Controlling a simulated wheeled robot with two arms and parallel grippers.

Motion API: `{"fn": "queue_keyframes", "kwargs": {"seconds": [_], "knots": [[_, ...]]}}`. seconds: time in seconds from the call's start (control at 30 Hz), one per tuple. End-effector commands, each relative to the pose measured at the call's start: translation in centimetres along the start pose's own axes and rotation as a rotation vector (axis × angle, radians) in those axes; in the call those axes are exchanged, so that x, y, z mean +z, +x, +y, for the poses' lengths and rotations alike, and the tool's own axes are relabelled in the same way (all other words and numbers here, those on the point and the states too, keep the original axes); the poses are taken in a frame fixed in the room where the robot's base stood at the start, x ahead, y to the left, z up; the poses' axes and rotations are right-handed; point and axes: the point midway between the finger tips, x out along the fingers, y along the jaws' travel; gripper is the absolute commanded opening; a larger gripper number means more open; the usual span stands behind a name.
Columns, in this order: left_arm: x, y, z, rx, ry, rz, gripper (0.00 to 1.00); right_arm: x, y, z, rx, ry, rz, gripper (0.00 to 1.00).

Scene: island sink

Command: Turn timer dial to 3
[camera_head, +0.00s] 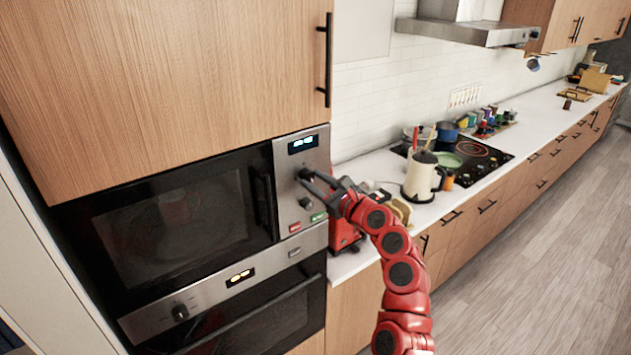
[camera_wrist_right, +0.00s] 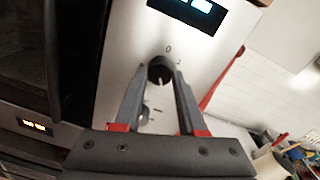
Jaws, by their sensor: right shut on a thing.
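The timer dial (camera_wrist_right: 160,69) is a small round black knob on the microwave's steel control panel (camera_wrist_right: 125,60), below a lit display. In the wrist view small marks, which look like 0 and 1, show above and right of it. A short light line shows on the knob; its exact setting is hard to read. My right gripper (camera_wrist_right: 159,78) is shut on the dial, one finger on each side. In the head view the right gripper (camera_head: 309,177) reaches the panel from the right and partly covers the dial. My left gripper is not in view.
A second black knob (camera_head: 306,203) and red and green buttons sit lower on the panel. The microwave door (camera_head: 175,225) is closed, with an oven (camera_head: 255,325) below. A white kettle (camera_head: 421,178) and a stove stand on the counter at right. The floor (camera_head: 520,270) is clear.

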Motion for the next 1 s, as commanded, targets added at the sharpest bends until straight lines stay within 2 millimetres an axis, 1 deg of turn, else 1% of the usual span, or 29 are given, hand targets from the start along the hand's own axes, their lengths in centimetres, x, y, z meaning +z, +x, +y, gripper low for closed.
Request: {"fn": "queue_keyframes", "kwargs": {"seconds": [0.03, 0.07, 0.2, 0.23, 0.53, 0.67, 0.83, 1.0], "knots": [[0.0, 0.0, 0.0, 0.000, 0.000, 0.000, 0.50, -0.1, 0.0, 0.1, 0.001, 0.000, 0.002, 0.00], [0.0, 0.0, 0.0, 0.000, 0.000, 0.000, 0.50, -0.1, 0.0, 0.1, 0.001, 0.000, 0.002, 0.42], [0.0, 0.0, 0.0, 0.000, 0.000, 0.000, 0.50, -0.1, 0.0, 0.0, 0.001, 0.000, 0.002, 0.67], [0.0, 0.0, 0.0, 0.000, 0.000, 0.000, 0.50, -0.1, 0.0, 0.0, 0.001, 0.000, 0.001, 0.70], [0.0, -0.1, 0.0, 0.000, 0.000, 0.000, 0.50, -0.1, -0.1, 0.0, 0.001, -0.001, 0.001, 0.70], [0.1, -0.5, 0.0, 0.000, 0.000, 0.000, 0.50, -0.1, -0.6, 0.1, 0.002, -0.001, -0.002, 0.70], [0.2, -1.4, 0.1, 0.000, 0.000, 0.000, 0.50, -0.4, -2.7, 0.1, -0.001, 0.001, -0.002, 0.70], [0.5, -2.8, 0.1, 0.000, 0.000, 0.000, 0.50, -0.4, -5.7, 0.0, -0.006, 0.000, -0.003, 0.70]]}}
